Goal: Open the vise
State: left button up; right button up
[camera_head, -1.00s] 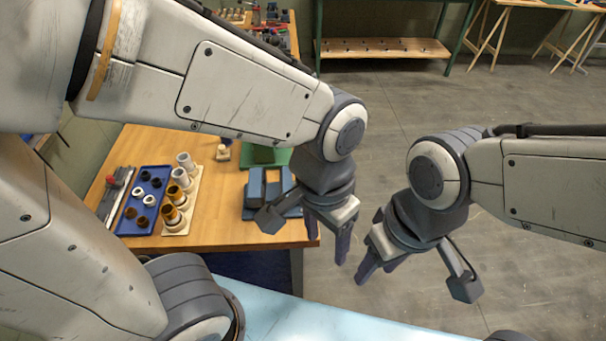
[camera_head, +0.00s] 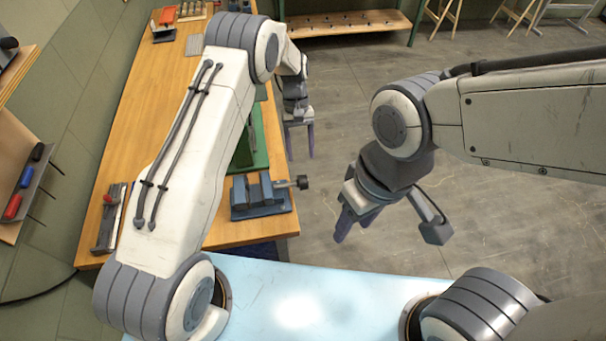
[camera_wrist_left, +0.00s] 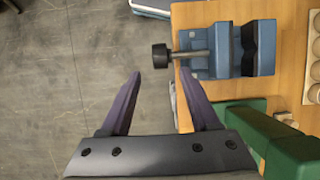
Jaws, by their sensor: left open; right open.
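The blue-grey vise (camera_head: 262,208) sits at the near right edge of the wooden workbench. Its screw ends in a dark round knob (camera_head: 302,182) that sticks out past the bench edge. In the left wrist view the vise (camera_wrist_left: 222,62) is at the top right and the knob (camera_wrist_left: 160,56) lies ahead of the fingertips. A narrow dark gap shows between its jaws. My left gripper (camera_head: 299,156) is open and empty, beyond the knob in the head view; its fingers also show in the wrist view (camera_wrist_left: 161,74). My right gripper (camera_head: 354,230) is open and empty over the floor.
A green object (camera_wrist_left: 275,140) stands on the workbench (camera_head: 225,235) beside the vise. A block with round holes (camera_wrist_left: 314,55) is at the wrist view's right edge. My left arm hides much of the bench. Floor right of the bench is clear.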

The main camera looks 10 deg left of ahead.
aim_at(303, 177)
pick_arm(q)
jog(key=p+x, duration=0.4)
jog(key=x, duration=0.5)
jog(key=shift+s+f+p, duration=0.15)
jog(key=shift+f+p, duration=0.2)
jog(key=shift+f, duration=0.2)
jog(key=shift+c, duration=0.3)
jog(key=shift+d, duration=0.1)
grip_shut()
